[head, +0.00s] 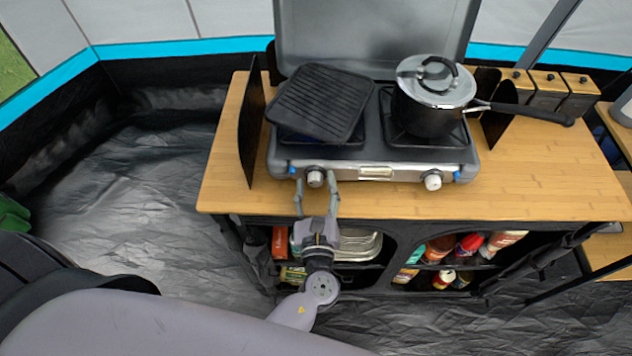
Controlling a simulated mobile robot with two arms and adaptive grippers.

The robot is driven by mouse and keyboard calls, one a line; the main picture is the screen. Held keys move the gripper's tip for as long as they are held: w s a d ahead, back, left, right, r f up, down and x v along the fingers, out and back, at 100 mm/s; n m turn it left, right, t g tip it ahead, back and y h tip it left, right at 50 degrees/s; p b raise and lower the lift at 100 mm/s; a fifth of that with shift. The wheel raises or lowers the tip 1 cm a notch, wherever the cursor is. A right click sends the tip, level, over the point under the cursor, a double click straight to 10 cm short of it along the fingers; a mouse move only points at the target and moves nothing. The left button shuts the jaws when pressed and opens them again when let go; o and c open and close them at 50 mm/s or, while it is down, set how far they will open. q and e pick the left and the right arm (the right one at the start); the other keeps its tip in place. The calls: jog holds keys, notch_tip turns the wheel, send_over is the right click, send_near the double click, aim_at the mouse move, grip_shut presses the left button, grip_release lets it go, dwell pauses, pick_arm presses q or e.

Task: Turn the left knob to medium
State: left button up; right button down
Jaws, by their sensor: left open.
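The camping stove (420,168) stands on the wooden table with its lid raised. Its left knob (315,178) is a small light knob on the front panel. Its right knob (433,181) sits further right on the same panel. My left gripper (315,183) is open, with one finger on each side of the left knob. I cannot tell whether the fingers touch the knob, nor how far it is turned. My right gripper is not in view.
A black griddle (322,102) lies on the left burner and a lidded pot (428,117) on the right one, its handle pointing right. A dark side panel (250,135) stands left of the stove. Shelves below the tabletop (560,190) hold cans and bottles.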

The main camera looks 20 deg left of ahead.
pick_arm(q)
jog(key=shift+w, duration=0.2)
grip_shut()
dwell(0.6)
jog(key=n+b, duration=0.2)
jog(key=n, duration=0.1)
jog(key=shift+f+n+b, duration=0.15)
jog(key=shift+n+b, duration=0.15)
jog(key=shift+b, duration=0.1)
jog(key=n+b, duration=0.2)
jog(key=n, duration=0.1)
jog(key=shift+a, duration=0.1)
jog(key=shift+s+n+b, duration=0.1)
jog(key=shift+n+b, duration=0.25)
jog(key=shift+n, duration=0.15)
